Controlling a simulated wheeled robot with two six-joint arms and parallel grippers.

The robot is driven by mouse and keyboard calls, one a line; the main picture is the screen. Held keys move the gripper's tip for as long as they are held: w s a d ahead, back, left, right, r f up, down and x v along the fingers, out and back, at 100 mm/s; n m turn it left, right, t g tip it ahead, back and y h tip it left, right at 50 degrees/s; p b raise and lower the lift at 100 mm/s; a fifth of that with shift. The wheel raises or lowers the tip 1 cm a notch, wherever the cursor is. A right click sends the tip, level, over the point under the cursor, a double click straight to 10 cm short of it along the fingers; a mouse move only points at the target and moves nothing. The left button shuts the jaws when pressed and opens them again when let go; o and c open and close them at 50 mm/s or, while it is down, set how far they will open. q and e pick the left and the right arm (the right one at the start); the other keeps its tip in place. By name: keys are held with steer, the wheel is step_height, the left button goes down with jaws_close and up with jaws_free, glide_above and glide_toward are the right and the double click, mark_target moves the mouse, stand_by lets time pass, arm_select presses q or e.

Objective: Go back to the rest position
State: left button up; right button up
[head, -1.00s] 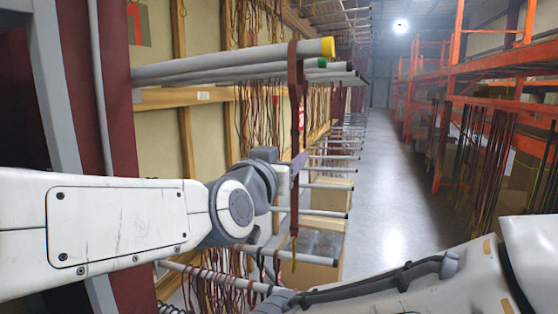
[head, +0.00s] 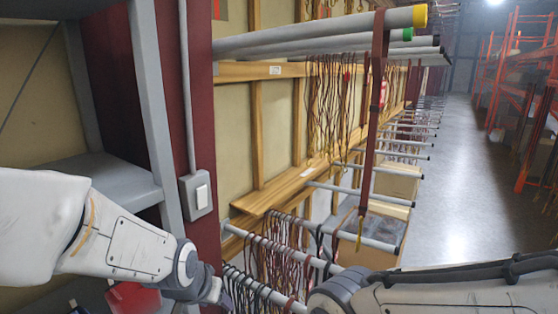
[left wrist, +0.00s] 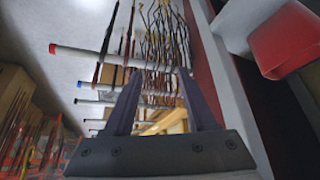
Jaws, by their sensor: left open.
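My left arm comes in from the left in the head view and ends low, beside the dark red post (head: 190,110). In the left wrist view, my left gripper (left wrist: 161,76) shows two dark fingers spread apart with nothing held between them. A brown strap (head: 376,90) hangs over the upper grey poles (head: 320,35), well away from my left arm. My right arm crosses the lower right of the head view; its gripper is out of the picture.
Racks of rods with several hanging cords (head: 270,255) stand close to my arms. A grey shelf (head: 115,180) and a red object (head: 133,298) are near my left arm; a red bin-like object (left wrist: 288,40) shows in the left wrist view. The aisle floor (head: 455,180) is clear.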

arm_select(q)
steer(key=s+a+f+n+g+y, duration=0.1)
steer(key=s+a+f+g, duration=0.2)
steer(key=s+a+f, duration=0.3)
steer(key=s+d+r+m+g, duration=0.1)
steer(key=s+d+r+m, duration=0.2)
steer(key=s+d, duration=0.4)
steer(key=s+d+r+m+g+h, duration=0.1)
steer(key=s+d+r+m, duration=0.2)
steer(key=s+d, duration=0.4)
steer(key=shift+s+d+r+m+g, duration=0.3)
steer(key=shift+r+m, duration=0.1)
steer(key=shift+r, duration=0.25)
steer(key=shift+w, duration=0.1)
